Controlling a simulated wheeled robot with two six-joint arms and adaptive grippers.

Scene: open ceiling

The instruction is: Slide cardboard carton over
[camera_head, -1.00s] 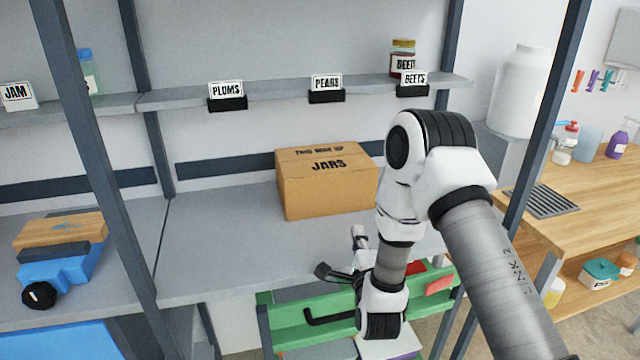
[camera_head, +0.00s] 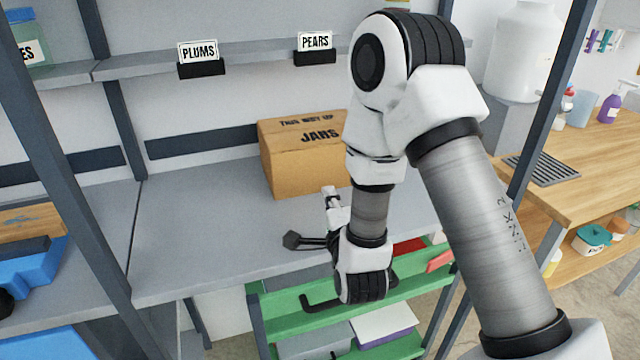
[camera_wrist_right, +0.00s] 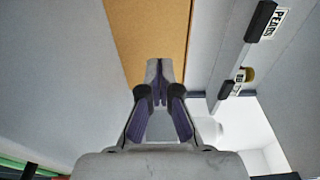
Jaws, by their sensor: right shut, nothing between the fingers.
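The cardboard carton (camera_head: 301,163), printed "JARS" and "THIS WAY UP", stands upright on the grey shelf (camera_head: 205,235), and my right arm hides its right part. My right gripper (camera_head: 329,193) is at the carton's front lower edge, with its fingers shut and empty. In the right wrist view the closed fingertips (camera_wrist_right: 160,66) point at the brown carton face (camera_wrist_right: 140,30). I cannot tell whether they touch it. My left gripper is out of view.
Shelf left of the carton is clear up to the dark upright (camera_head: 65,170). A ledge above holds "PLUMS" (camera_head: 199,57) and "PEARS" (camera_head: 315,46) labels. A green rack (camera_head: 295,316) stands below the shelf front. A wooden counter (camera_head: 575,190) is at right.

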